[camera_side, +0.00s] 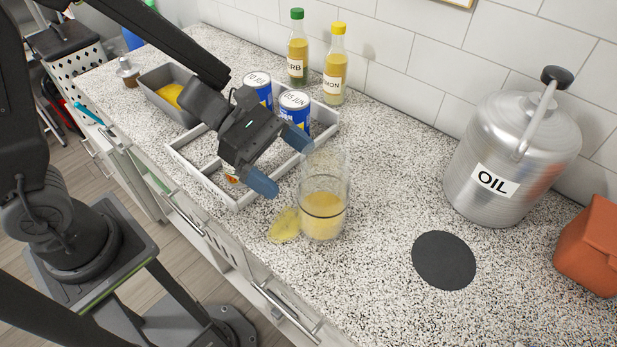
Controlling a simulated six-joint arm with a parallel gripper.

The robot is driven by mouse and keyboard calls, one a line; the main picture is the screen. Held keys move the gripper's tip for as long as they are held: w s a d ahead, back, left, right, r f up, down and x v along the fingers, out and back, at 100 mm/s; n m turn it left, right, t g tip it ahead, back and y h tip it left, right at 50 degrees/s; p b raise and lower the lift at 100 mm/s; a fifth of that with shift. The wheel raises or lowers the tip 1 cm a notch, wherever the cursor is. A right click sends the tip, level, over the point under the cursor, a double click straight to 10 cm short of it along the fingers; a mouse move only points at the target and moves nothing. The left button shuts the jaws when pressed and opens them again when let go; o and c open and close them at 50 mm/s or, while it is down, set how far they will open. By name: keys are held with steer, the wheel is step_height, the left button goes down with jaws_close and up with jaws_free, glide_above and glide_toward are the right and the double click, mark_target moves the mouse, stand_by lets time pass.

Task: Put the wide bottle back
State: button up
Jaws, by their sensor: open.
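A wide clear vessel (322,212), partly filled with yellow liquid and ringed by a dark band, stands upright on the counter. It looks like the wide bottle, though I cannot be certain. A yellow patch (285,226) lies on the counter at its left. My gripper (280,160), with blue fingertips, is open above the right side of a pale divided tray (240,199), up and left of the vessel. Nothing shows between the fingers, which look apart from the vessel. My gripper hides part of the tray, where a small orange-marked thing (231,179) peeks out.
Blue-labelled cans (294,112) stand in the tray. A green-capped bottle (297,52) and yellow-capped bottle (335,70) stand behind. A grey tin (160,90) is left. A black disc (444,260) lies bare, near the oil can (505,160) and an orange container (592,248).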

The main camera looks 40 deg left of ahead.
steer(key=w+a+r+n+t+y, duration=0.2)
steer(key=a+r+n+t+y, duration=0.5)
steer(key=n, duration=0.8)
steer(key=w+a+r+n+t+y, duration=0.35)
steer(key=a+n+y, duration=0.4)
steer(key=n, duration=0.75)
steer(key=s+n+g+h, duration=0.1)
steer(key=s+n+g, duration=0.6)
steer(key=s+n, duration=0.8)
steer(key=n, duration=0.6)
steer(key=shift+s+a+f+n, duration=0.15)
steer(key=shift+s+a+n, duration=0.05)
steer(key=shift+s+n, duration=0.2)
